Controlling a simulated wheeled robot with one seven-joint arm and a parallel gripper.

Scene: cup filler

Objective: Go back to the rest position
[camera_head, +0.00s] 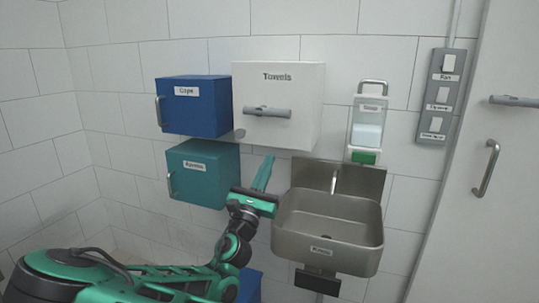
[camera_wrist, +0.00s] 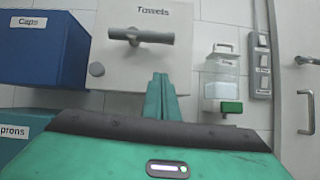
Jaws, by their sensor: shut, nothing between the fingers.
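My gripper (camera_head: 265,172) is in the middle of the head view, in front of the wall between the teal Aprons box and the metal sink. Its green fingers are shut together with nothing between them, pointing up. In the wrist view my gripper (camera_wrist: 161,77) is also shut, and its fingertips show below the handle of the white Towels box (camera_wrist: 120,65). It appears clear of the boxes, though the exact gap to them is hard to tell. My green and black arm reaches in from the lower left of the head view.
A blue Caps box (camera_head: 195,105), the Towels box (camera_head: 300,105) and a teal Aprons box (camera_head: 205,175) hang on the tiled wall. A metal sink (camera_head: 325,235) is right of my gripper, below a soap dispenser (camera_head: 367,130). A switch panel (camera_head: 440,95) and door (camera_head: 480,220) are further right.

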